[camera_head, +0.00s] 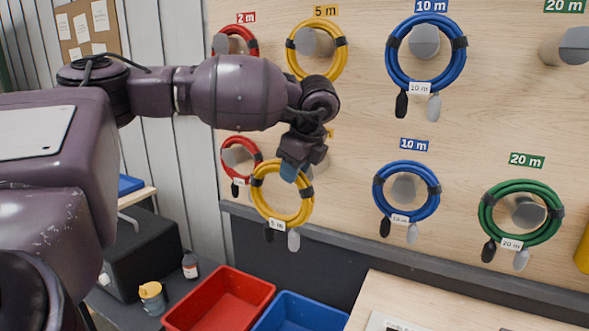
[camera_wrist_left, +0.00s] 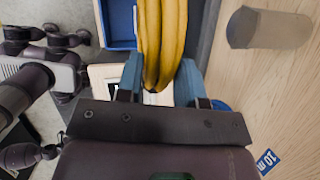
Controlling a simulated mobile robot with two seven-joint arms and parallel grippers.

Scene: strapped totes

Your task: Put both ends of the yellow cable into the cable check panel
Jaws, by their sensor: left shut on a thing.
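A coiled yellow cable (camera_head: 258,198) with a "5 m" tag hangs from my left gripper (camera_head: 290,172) in front of the board. The gripper is shut on the top of the coil. One black end (camera_head: 268,234) and one grey end (camera_head: 293,240) hang below the coil. In the left wrist view the coil's strands (camera_wrist_left: 162,40) pass between the two blue fingers (camera_wrist_left: 160,82). A grey peg (camera_wrist_left: 265,28) stands apart from the coil there. I cannot make out the cable check panel for certain. My right gripper is not in view.
Another yellow coil (camera_head: 343,50) hangs on the upper row. Red, blue (camera_head: 438,190) and green (camera_head: 553,207) coils hang on nearby pegs. Below are a red tote (camera_head: 262,288), a blue tote (camera_head: 318,305) and a wooden tabletop (camera_head: 455,305) with a partly visible white item (camera_head: 390,322).

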